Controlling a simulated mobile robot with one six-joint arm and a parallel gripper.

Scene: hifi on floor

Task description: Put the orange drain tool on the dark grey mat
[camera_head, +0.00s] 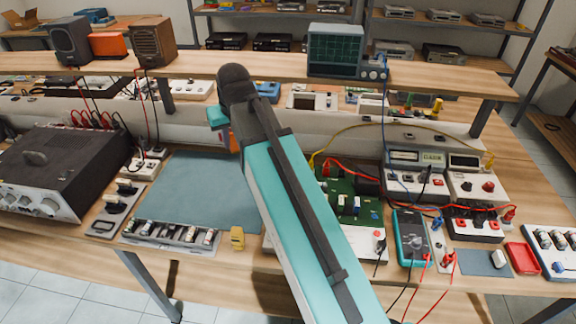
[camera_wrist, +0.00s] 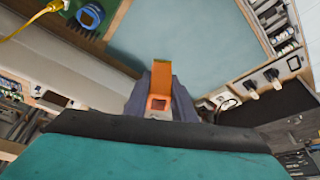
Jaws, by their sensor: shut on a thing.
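The orange drain tool (camera_wrist: 148,78) is pinched between the dark fingers of my gripper (camera_wrist: 160,95) in the wrist view. In the head view only a small orange part (camera_head: 235,143) shows below my gripper (camera_head: 224,128), and my teal arm covers much of that area. The mat (camera_head: 190,190) looks blue-grey and lies flat and bare on the bench, left of my arm. In the wrist view the mat (camera_wrist: 190,35) fills the area beyond the held tool. My gripper is near the mat's back right side; the tool's exact height above it cannot be told.
A power supply (camera_head: 60,170) stands left of the mat. A socket strip (camera_head: 115,208) and a rack (camera_head: 172,235) line its edges, with a small yellow object (camera_head: 237,238) near the front right. A green circuit board (camera_head: 350,195) and teal multimeter (camera_head: 411,240) lie right. A shelf (camera_head: 230,68) runs behind.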

